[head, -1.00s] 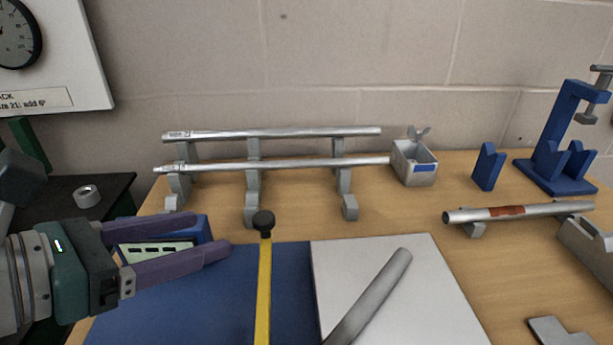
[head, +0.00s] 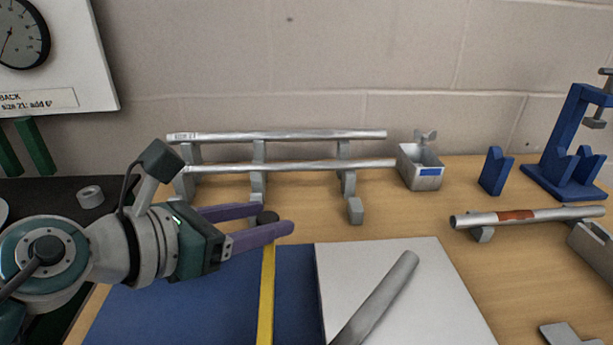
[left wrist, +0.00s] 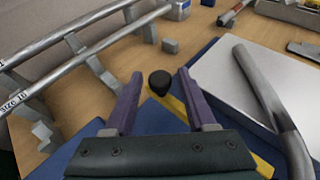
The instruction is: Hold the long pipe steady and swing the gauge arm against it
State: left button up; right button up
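Two straight silver pipes lie along a grey rack: a back pipe (head: 290,136) and a front pipe (head: 300,165). I cannot tell for sure which is the long pipe. A yellow bar (head: 266,290) with a black knob (head: 267,217), seemingly the gauge arm, lies over a blue board. My left gripper (head: 275,219) is open, its purple fingers on either side of the knob. In the left wrist view the knob (left wrist: 160,83) shows between the fingertips (left wrist: 159,84), with gaps on both sides. My right gripper is not in view.
A bent grey pipe (head: 375,300) lies on a white plate (head: 440,300) beside the blue board (head: 190,295). A small metal box (head: 420,170) stands at the rack's right end. A red-banded pipe (head: 530,216) and blue stands (head: 565,165) are at the right.

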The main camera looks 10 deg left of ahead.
pick_arm(q)
grip_shut()
dwell(1.1)
